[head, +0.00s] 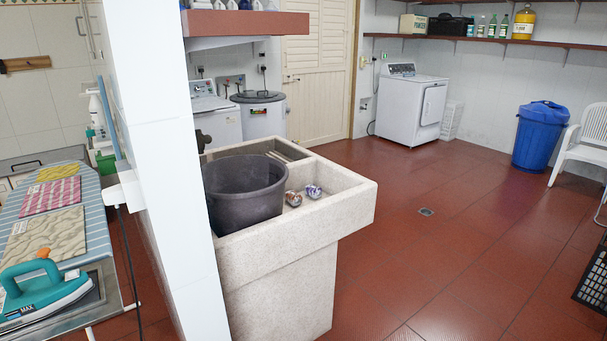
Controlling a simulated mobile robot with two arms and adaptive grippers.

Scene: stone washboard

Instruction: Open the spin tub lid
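A white round tub (264,122) with a dark grey lid (257,96) stands by the back wall in the head view, and it looks like the spin tub. The lid lies flat on top and appears closed. A label shows on the tub's front, and its lower part is hidden behind the stone washboard. Neither of my grippers is in view.
A stone washboard sink (335,215) holding a dark bucket (243,192) stands in front of the tub. A white tiled wall (155,130) and an ironing board (88,228) are at left. A washer (215,118) adjoins the tub. Red floor (450,255) is open at right.

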